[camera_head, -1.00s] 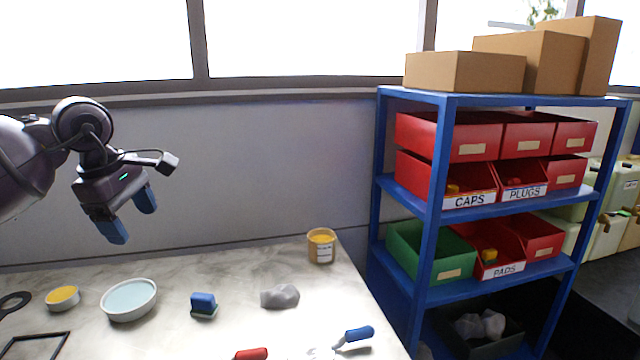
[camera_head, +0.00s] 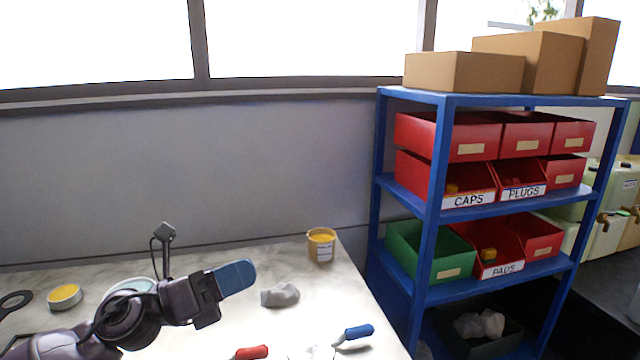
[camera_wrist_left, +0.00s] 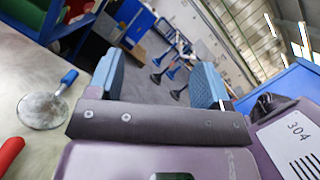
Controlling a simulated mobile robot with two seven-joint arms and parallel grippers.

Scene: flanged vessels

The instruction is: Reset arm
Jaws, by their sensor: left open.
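My left gripper (camera_head: 232,284) is low over the left part of the bench in the head view, its blue fingers pointing right. In the left wrist view its two blue fingers (camera_wrist_left: 166,82) stand wide apart with nothing between them. The arm hides most of the pale bowl (camera_head: 130,288), and the blue brush seen earlier is hidden. My right gripper is not in view.
A blue shelf rack (camera_head: 436,200) with bins stands at right.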

